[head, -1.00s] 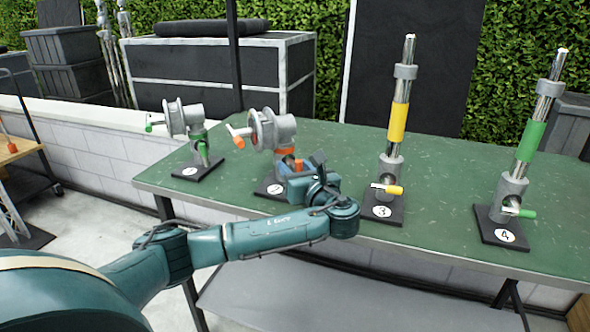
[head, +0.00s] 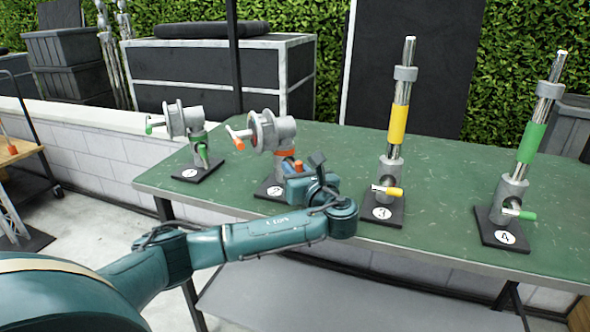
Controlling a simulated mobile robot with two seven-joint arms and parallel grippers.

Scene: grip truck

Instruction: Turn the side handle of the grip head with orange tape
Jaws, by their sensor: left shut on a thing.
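The grip head with orange tape (head: 274,132) is a grey clamp on a post on stand 2, second from left. An orange tape band (head: 285,153) rings its post. A handle with an orange end (head: 238,134) sticks out left of the head. My left gripper (head: 303,172) is at the post just below the tape, right of it, shut on the lower orange handle (head: 298,166). The gripper and wrist hide most of that handle and the lower post. My right gripper is out of view.
A green-taped grip head (head: 185,121) stands to the left. Upright tubes with yellow tape (head: 398,122) and green tape (head: 531,140) stand to the right on bases 3 and 4. The green tabletop (head: 345,150) is clear behind the stands.

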